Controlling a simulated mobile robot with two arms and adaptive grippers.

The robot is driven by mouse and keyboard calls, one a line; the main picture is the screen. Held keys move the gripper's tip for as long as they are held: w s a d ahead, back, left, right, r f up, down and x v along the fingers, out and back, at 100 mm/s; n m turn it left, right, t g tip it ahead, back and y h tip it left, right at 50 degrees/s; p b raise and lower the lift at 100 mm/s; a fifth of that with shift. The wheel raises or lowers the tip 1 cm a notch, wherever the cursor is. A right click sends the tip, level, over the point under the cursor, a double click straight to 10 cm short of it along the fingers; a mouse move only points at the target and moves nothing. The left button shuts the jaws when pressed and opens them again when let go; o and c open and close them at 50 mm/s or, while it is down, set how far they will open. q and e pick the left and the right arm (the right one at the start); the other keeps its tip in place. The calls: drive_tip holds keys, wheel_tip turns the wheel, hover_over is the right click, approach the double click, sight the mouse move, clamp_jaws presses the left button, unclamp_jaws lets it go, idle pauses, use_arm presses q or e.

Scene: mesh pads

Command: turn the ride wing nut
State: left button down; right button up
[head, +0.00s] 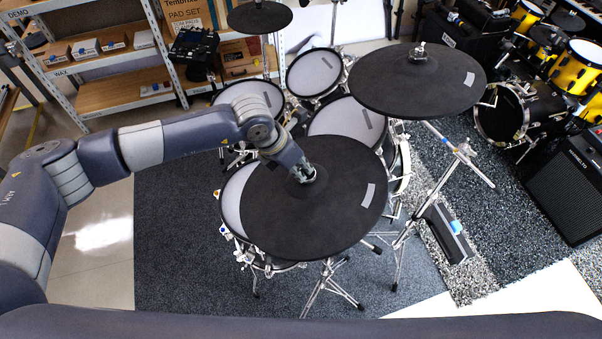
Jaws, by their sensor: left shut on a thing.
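The ride cymbal pad is hard to name for certain, as two large black cymbal pads show. The nearer pad (325,215) lies in the middle of the head view, over a white drum head. My left gripper (306,178) reaches down to this pad's centre and is shut on the wing nut there, which its fingers mostly hide. The other large pad (405,90) is farther back to the right, with its own wing nut (417,52) standing up at its centre. My right gripper is not in view.
Several mesh drum pads (314,72) and a small black cymbal pad (259,16) stand behind. Chrome stand legs (325,287) spread over the dark carpet (180,235). Shelves (110,95) are at the back left; yellow drums (583,67) and a black amplifier (570,185) are at the right.

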use_arm(q)
drive_tip(key=m+g+b, duration=0.1)
drive_tip(key=m+b, duration=0.3)
drive_tip(key=b, duration=0.2)
drive_tip(key=w+m+g+b, duration=0.1)
drive_tip(key=m+b, duration=0.3)
drive_tip(key=b, duration=0.1)
drive_tip(key=m+g+h+b, duration=0.1)
drive_tip(key=m+g+b, duration=0.1)
drive_tip(key=m+b, duration=0.2)
drive_tip(key=shift+w+a+f+b, duration=0.15)
drive_tip(key=shift+w+b, duration=0.25)
drive_tip(key=shift+b, duration=0.95)
drive_tip(key=m, duration=0.1)
drive_tip(key=m+b, duration=0.1)
drive_tip(key=m+g+b, duration=0.1)
drive_tip(key=shift+w+d+m+y, duration=0.2)
drive_tip(key=shift+w+m+y, duration=0.05)
drive_tip(key=shift+m+y, duration=0.05)
drive_tip(key=shift+w+d+r+m+g+y+b, duration=0.1)
drive_tip(key=shift+m+g+y+b, duration=0.15)
drive_tip(key=shift+m, duration=0.35)
drive_tip(key=shift+r+m+g+y+b, duration=0.1)
drive_tip(key=shift+m+g+y+b, duration=0.1)
drive_tip(key=shift+m, duration=0.4)
drive_tip(key=shift+w+d+m+g, duration=0.1)
drive_tip(key=shift+m+g, duration=0.15)
drive_tip(key=shift+m, duration=0.85)
drive_tip(key=shift+y, duration=0.25)
